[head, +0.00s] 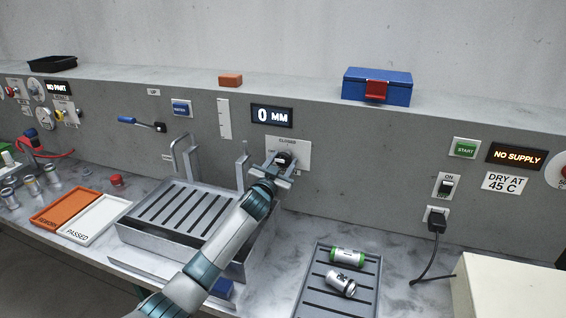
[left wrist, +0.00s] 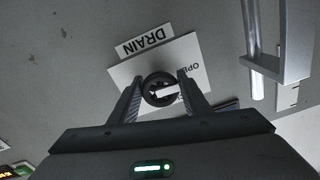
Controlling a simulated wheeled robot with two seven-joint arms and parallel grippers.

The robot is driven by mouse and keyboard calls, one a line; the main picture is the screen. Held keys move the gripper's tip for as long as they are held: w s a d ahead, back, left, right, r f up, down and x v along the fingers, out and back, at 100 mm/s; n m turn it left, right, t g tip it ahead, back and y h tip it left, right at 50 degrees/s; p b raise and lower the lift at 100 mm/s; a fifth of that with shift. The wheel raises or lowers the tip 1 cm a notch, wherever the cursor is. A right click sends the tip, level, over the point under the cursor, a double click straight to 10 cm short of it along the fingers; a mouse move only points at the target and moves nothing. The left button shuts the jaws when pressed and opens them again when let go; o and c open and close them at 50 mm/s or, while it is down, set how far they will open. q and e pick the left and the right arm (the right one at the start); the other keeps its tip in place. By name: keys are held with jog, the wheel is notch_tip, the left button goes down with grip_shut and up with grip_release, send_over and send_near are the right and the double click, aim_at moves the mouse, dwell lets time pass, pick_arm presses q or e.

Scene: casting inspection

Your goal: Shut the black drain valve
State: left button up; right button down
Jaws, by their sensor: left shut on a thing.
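The black drain valve (left wrist: 158,90) is a round dark knob with a white pointer bar, on a white plate (left wrist: 190,52) on the grey wall panel. In the left wrist view the "DRAIN" label (left wrist: 144,43) and part of the word "OPEN" show beside it. In the head view the plate (head: 302,147) reads "CLOSED" at its top, and my gripper partly covers the knob (head: 284,158). My left gripper (head: 282,166) is shut on the knob, with one finger on each side of it in the left wrist view (left wrist: 158,92). My right gripper is not in view.
A slatted metal basin (head: 140,238) with upright metal pipes stands below and left of the valve. A display above reads "0 MM" (head: 272,115). A dark tray (head: 312,283) with two cylindrical parts lies right of my arm. Orange and white trays (head: 88,230) lie at left.

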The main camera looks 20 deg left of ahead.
pick_arm(q)
jog(key=shift+m, duration=0.3)
jog(key=m, duration=0.3)
jog(key=shift+a+m, duration=0.1)
jog(key=shift+m, duration=0.2)
jog(key=m+p, duration=0.1)
jog(key=m, duration=0.3)
jog(key=shift+r, duration=0.1)
jog(key=m+p, duration=0.1)
jog(key=m, duration=0.4)
jog(key=shift+a+r, duration=0.1)
jog(key=shift+r, duration=0.05)
jog(key=m+p, duration=0.1)
jog(key=m, duration=0.3)
jog(key=o, duration=1)
jog(key=shift+o, duration=0.2)
jog(key=shift+s, duration=0.1)
